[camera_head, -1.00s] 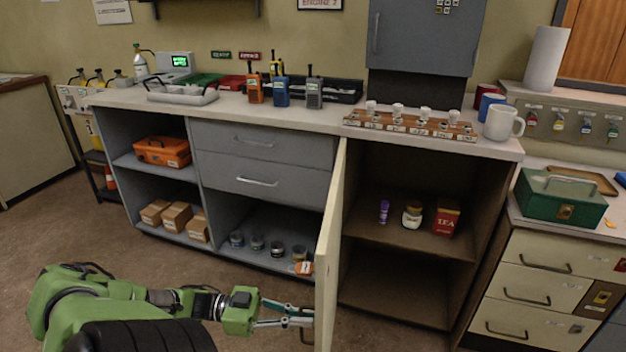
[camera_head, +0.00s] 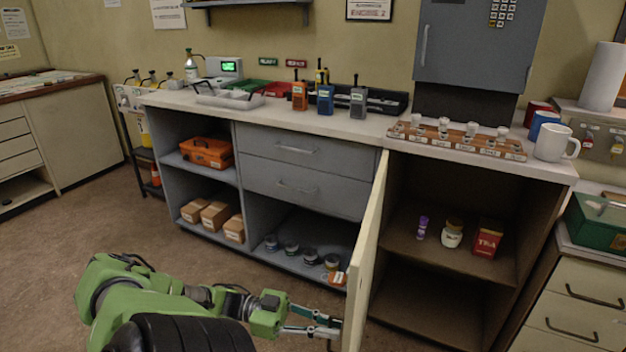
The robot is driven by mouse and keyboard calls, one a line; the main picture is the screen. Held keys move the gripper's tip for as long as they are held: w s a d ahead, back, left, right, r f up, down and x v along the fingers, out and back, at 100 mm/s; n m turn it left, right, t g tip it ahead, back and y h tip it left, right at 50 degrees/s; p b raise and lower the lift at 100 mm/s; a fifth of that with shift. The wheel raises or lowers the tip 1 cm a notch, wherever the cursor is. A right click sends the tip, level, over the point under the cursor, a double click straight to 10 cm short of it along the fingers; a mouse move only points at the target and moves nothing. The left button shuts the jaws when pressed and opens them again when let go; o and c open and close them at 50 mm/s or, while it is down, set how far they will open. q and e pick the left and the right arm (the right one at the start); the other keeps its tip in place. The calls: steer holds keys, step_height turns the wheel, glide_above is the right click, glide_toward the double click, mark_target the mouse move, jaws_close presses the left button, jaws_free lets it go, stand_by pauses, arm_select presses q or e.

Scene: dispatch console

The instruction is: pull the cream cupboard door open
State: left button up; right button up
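The cream cupboard door (camera_head: 366,270) stands wide open in the head view, swung out from the right-hand cupboard and seen nearly edge-on. Its lower end runs out of the picture. The cupboard interior (camera_head: 430,290) is brown with one shelf. My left gripper (camera_head: 332,325) is at the door's outer face, low down, with its fingertips closed around the dark handle, which is mostly hidden by the fingers. My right gripper is not in view.
On the cupboard shelf are a purple bottle (camera_head: 422,228), a jar (camera_head: 452,234) and a red tea tin (camera_head: 488,240). Grey drawers (camera_head: 300,170) and open shelves lie left of the door. Bare floor (camera_head: 60,260) is free at the left.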

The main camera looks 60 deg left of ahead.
arm_select(q)
steer(key=v, duration=1.1)
steer(key=shift+s+a, duration=0.15)
steer(key=shift+s, duration=0.05)
